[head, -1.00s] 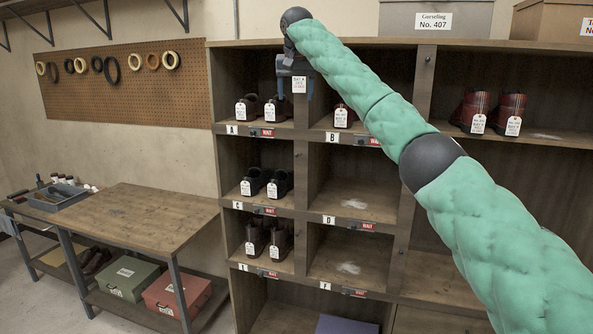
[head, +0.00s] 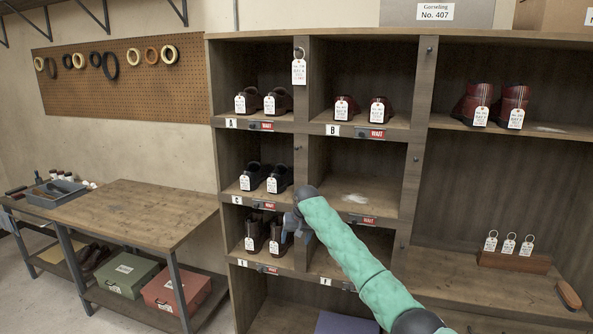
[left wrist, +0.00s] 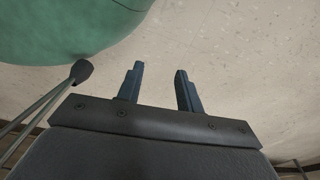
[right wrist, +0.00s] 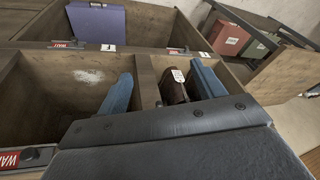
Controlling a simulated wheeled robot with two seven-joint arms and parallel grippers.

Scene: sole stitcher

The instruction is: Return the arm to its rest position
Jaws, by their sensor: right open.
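My right arm's green sleeve (head: 350,250) reaches up from the lower right in the head view. My right gripper (head: 294,226) is in front of the shelving, near the upright between the two lower compartments. In the right wrist view the right gripper (right wrist: 163,88) has its blue fingers apart, with nothing between them held. A brown shoe with a white tag (right wrist: 176,88) shows behind them in a compartment. In the left wrist view the left gripper (left wrist: 160,85) is open and empty above pale floor. The left arm is not in the head view.
The shelving (head: 418,150) holds several tagged shoe pairs. A white tag (head: 299,70) hangs on the upright between compartments A and B. A wooden tag block (head: 514,262) and a brush (head: 568,294) sit at right. The workbench (head: 130,215) stands at left.

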